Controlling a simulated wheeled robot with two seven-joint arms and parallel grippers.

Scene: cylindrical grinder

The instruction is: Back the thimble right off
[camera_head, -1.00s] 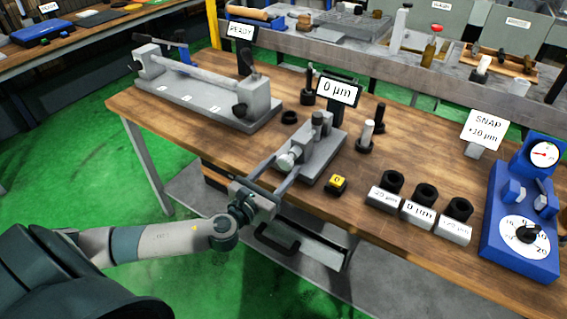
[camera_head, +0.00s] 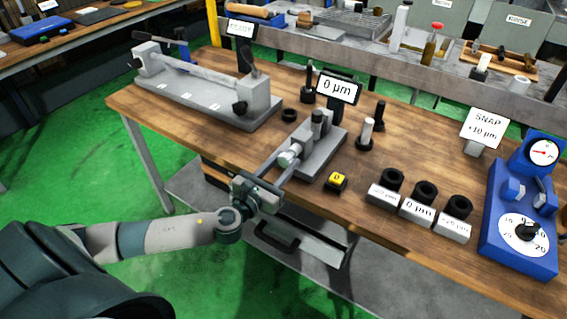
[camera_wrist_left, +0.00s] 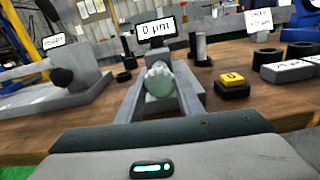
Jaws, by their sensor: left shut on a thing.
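The thimble (camera_head: 289,157) is a pale grey-green knob on the near end of a small grey gauge stand on the bench. It also shows in the wrist view (camera_wrist_left: 159,84), its end facing me. My left gripper (camera_head: 286,163) comes in from the front and is shut on the thimble, one finger on each side. A display (camera_head: 339,87) behind the stand reads 0 µm. My right gripper is in neither view.
A yellow-topped button (camera_head: 337,180) sits just right of the stand. Several black rings on labelled blocks (camera_head: 417,212) stand farther right, before a blue dial gauge (camera_head: 520,255). A long grey fixture (camera_head: 205,105) stands to the left.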

